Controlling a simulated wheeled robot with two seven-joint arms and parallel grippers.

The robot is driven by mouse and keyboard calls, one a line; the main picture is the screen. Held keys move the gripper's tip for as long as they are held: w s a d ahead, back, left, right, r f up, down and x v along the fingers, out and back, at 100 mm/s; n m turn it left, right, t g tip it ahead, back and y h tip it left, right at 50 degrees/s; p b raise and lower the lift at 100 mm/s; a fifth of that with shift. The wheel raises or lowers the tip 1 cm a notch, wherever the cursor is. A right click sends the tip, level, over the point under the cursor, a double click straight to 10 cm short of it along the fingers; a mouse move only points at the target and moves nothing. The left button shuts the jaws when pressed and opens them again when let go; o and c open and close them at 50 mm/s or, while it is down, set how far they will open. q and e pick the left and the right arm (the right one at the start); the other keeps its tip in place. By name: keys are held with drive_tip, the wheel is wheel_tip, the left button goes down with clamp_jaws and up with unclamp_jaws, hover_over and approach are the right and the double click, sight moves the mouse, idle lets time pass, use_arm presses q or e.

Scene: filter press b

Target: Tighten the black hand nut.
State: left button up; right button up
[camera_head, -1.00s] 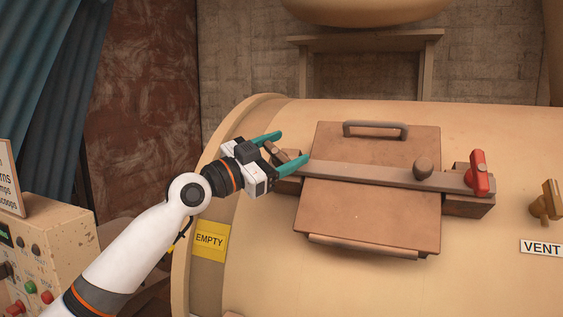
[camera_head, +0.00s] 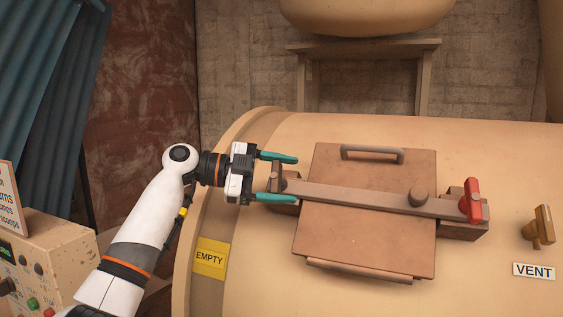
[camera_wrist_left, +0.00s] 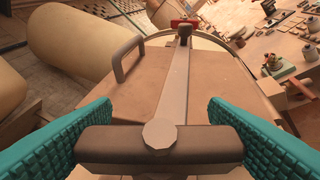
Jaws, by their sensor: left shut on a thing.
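The dark hand nut (camera_head: 277,174) sits at the left end of the flat clamp bar (camera_head: 345,198) across the hatch. In the left wrist view the nut (camera_wrist_left: 105,146) is a wide dark cross-bar with a round grey bolt end (camera_wrist_left: 160,134) in its middle. My left gripper (camera_head: 291,178) has its teal fingers on either side of the nut, at the two ends of its cross-bar, and is shut on it. The arm comes in from the left, with the hand roughly level. My right gripper is not in view.
The square hatch (camera_head: 365,237) has a handle (camera_head: 372,153) at its upper edge. A knob (camera_head: 418,197) and a red handle (camera_head: 471,202) are toward the bar's right end. A brass valve (camera_head: 542,226) is farther right. A control box (camera_head: 55,255) stands at lower left.

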use_arm(q)
drive_tip(key=shift+m+g+y+p, duration=0.5)
drive_tip(key=shift+m+g+p, duration=0.2)
drive_tip(key=shift+p, duration=0.05)
drive_tip(key=shift+f, duration=0.1)
drive_tip(key=o, duration=1)
drive_tip(key=shift+a+b, duration=0.3)
drive_tip(key=shift+a, duration=0.2)
drive_tip(key=b+v, duration=0.1)
drive_tip(key=v, duration=0.4)
drive_tip(key=b+v, duration=0.1)
drive_tip(key=v, duration=0.5)
drive_tip(key=shift+r+b, duration=0.2)
drive_tip(key=shift+b, duration=0.1)
